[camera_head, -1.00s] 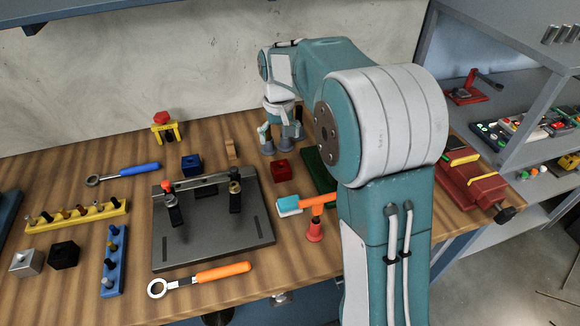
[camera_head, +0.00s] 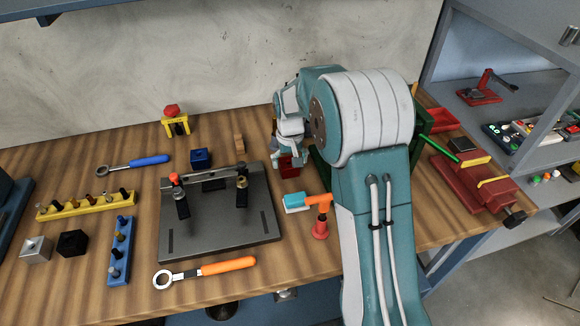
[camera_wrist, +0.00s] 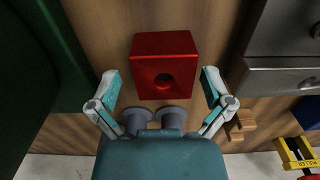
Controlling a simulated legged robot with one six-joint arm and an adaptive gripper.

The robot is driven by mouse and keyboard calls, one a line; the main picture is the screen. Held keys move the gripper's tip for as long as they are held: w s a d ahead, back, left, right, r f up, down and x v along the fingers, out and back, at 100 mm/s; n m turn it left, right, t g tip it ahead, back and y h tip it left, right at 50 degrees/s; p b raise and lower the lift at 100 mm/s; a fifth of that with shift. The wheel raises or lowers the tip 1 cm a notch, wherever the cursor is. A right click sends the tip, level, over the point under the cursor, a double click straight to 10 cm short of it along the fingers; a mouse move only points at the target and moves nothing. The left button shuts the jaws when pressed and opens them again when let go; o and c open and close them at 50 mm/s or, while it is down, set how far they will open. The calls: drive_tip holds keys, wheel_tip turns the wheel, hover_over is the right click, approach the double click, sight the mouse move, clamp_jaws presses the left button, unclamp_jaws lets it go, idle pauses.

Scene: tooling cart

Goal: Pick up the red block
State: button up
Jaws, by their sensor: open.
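In the head view the red block (camera_head: 290,166) shows only partly, behind and below my gripper (camera_head: 288,158). I cannot tell the exact height of the fingertips over the bench.
A dark metal fixture plate (camera_head: 220,235) lies left of the block. A green object (camera_wrist: 40,70) stands close on the other side. A blue block (camera_head: 200,157) and a yellow puller (camera_head: 175,122) stand farther left.

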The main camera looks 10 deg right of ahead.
drive_tip(key=shift+a+f, duration=0.25)
drive_tip(key=shift+a, duration=0.1)
drive_tip(key=shift+d, duration=0.25)
drive_tip(key=c, duration=1.3)
drive_tip(key=shift+o, duration=0.2)
drive_tip(key=shift+r, duration=0.1)
